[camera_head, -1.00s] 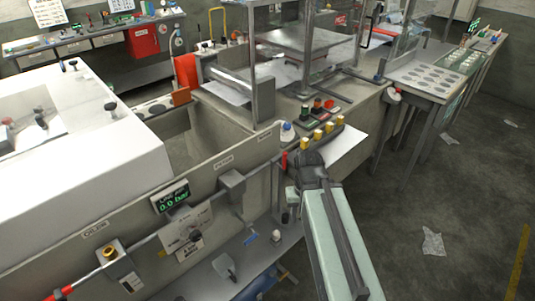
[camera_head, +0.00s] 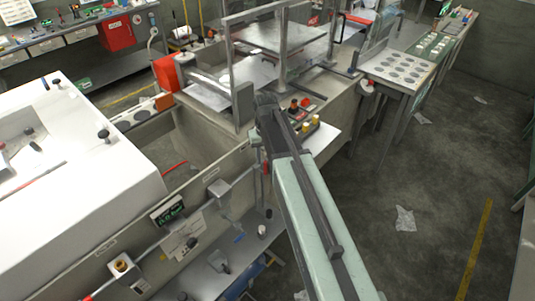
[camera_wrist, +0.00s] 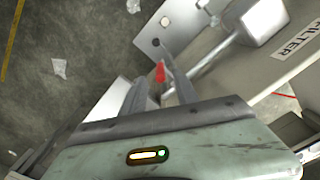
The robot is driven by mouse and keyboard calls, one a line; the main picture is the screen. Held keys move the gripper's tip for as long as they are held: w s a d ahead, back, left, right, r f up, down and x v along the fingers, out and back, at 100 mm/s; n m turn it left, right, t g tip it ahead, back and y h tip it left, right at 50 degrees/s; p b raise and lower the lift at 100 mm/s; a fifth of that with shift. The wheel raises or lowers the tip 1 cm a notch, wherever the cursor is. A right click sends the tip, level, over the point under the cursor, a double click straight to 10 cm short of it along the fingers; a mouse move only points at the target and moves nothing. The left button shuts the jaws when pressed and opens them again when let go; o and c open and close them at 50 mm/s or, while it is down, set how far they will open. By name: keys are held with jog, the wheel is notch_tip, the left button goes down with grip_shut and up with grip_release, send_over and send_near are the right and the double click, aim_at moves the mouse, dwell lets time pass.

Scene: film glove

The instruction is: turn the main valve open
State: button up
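I cannot tell for sure which part is the main valve. A small red handle (camera_head: 265,167) stands at the right end of the bench's pipe run, left of my arm. In the wrist view a red part (camera_wrist: 160,73) shows between my fingers, with no clear contact.
A grey box (camera_head: 219,188) sits on the pipe near the filter label (camera_wrist: 297,37). The floor at right is mostly clear.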

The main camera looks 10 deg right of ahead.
aim_at(266, 169)
jog(key=shift+w+r, duration=0.3)
notch_tip(266, 169, down, 8)
jog(key=b, duration=0.8)
jog(key=shift+f, duration=0.15)
grip_shut()
jog(key=shift+d, duration=0.1)
dwell(0.5)
